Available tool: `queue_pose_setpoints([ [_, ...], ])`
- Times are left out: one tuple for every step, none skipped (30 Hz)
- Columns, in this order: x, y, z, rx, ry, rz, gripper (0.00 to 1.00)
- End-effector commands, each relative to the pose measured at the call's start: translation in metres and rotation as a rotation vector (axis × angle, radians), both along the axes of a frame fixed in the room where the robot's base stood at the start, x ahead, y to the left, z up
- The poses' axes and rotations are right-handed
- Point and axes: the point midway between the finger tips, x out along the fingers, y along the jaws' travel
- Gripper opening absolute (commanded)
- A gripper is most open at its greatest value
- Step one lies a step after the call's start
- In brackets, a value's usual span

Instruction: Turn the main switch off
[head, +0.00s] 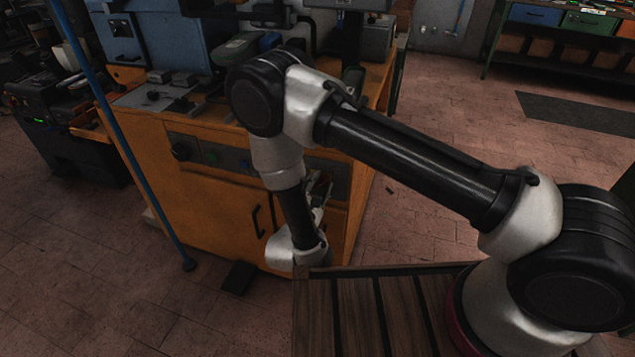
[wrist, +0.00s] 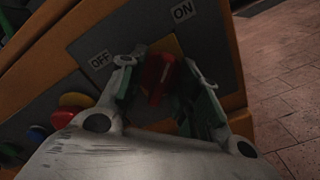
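The main switch is a red handle (wrist: 160,78) on a dark panel of the orange cabinet, in the wrist view. An OFF label (wrist: 101,62) is at its upper left and an ON label (wrist: 182,11) at its upper right. The handle points roughly upward, tilted slightly right in the picture. My gripper (wrist: 160,90) is open, with one finger on each side of the handle. I cannot tell whether either finger touches it. In the head view my gripper (head: 322,190) is at the cabinet's right end, partly hidden by my arm, and the switch is hidden.
The orange cabinet (head: 215,215) carries a blue machine (head: 165,40). Red, yellow, blue and green buttons (wrist: 65,112) sit left of the gripper. A blue pole (head: 130,150) stands at the left. The floor right of the cabinet is open.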

Motion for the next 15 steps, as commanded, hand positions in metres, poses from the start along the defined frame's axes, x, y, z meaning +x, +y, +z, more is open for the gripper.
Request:
queue_pose_setpoints([
  [0.0,0.0002,0.0,0.0,0.0,0.0,0.33],
  [0.0,0.0002,0.0,0.0,0.0,0.0,0.33],
  [0.0,0.0002,0.0,0.0,0.0,0.0,0.29],
  [0.0,0.0001,0.0,0.0,0.0,0.0,0.24],
  [0.0,0.0002,0.0,0.0,0.0,0.0,0.18],
  [0.0,0.0002,0.0,0.0,0.0,0.0,0.11],
  [0.0,0.0002,0.0,0.0,0.0,0.0,0.06],
  [0.0,0.0002,0.0,0.0,0.0,0.0,0.0],
  [0.0,0.0002,0.0,0.0,0.0,0.0,0.0],
  [0.0,0.0002,0.0,0.0,0.001,-0.001,0.0],
  [0.0,0.0002,0.0,0.0,0.001,-0.001,0.0],
  [-0.0001,0.0001,-0.0001,0.0,0.001,-0.001,0.0],
  [0.0,0.0002,-0.0001,-0.001,0.001,-0.001,0.0],
  [0.0,0.0002,-0.0001,-0.001,0.001,-0.001,0.0],
  [0.0,0.0002,-0.0001,-0.004,0.002,-0.001,0.0],
])
